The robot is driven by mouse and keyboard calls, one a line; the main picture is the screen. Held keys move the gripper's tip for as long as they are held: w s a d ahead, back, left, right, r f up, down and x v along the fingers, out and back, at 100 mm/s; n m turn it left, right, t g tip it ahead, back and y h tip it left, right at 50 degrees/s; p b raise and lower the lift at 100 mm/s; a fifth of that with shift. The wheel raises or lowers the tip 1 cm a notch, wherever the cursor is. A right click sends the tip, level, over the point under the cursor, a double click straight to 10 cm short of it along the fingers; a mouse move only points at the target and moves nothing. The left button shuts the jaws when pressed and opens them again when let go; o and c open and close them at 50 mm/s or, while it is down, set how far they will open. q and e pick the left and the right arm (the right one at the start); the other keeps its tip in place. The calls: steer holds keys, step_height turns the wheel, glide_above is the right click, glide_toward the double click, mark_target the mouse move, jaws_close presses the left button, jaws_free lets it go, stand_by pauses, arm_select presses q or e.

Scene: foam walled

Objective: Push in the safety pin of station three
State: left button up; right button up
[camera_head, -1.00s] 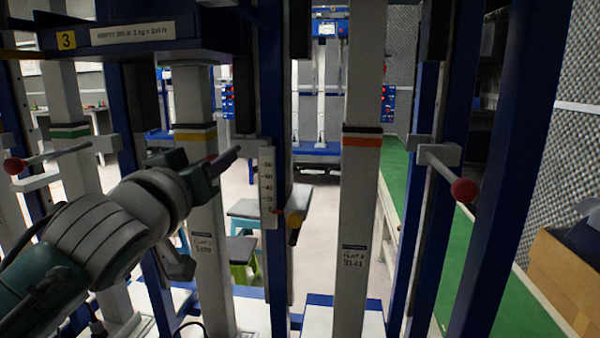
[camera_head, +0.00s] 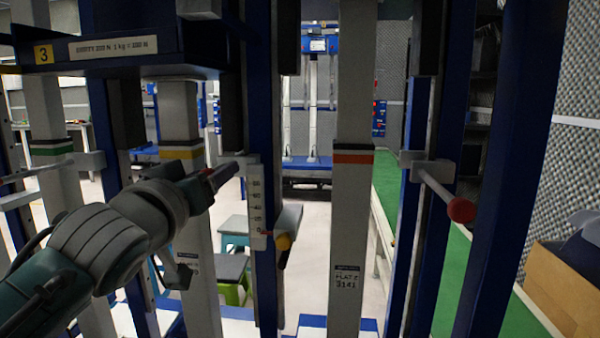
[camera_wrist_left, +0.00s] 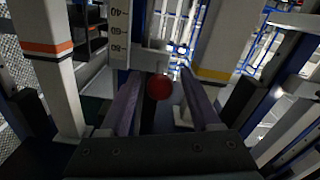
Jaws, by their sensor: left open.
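Station three is marked by a yellow "3" label (camera_head: 43,54) on a dark blue beam at the upper left. My left gripper (camera_head: 222,177) reaches in from the left, close to the yellow-banded column and a white scale strip (camera_head: 257,205). In the left wrist view its two purple fingers are open (camera_wrist_left: 161,95). The red ball of a safety pin (camera_wrist_left: 160,87) shows between them, with a gap visible on each side. I cannot tell how deep the ball sits between the fingers. The pin's shaft is hidden behind the ball. My right gripper is out of view.
Another pin with a red ball (camera_head: 461,210) sticks out at the right. An orange-banded column (camera_head: 352,215) stands at centre. A yellow-tipped dark part (camera_head: 284,242) hangs beside the scale. A cardboard box (camera_head: 568,285) is at the lower right.

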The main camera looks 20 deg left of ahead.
arm_select(q)
steer(key=shift+s, duration=0.1)
steer(key=v, duration=0.9)
steer(key=shift+s+p, duration=0.4)
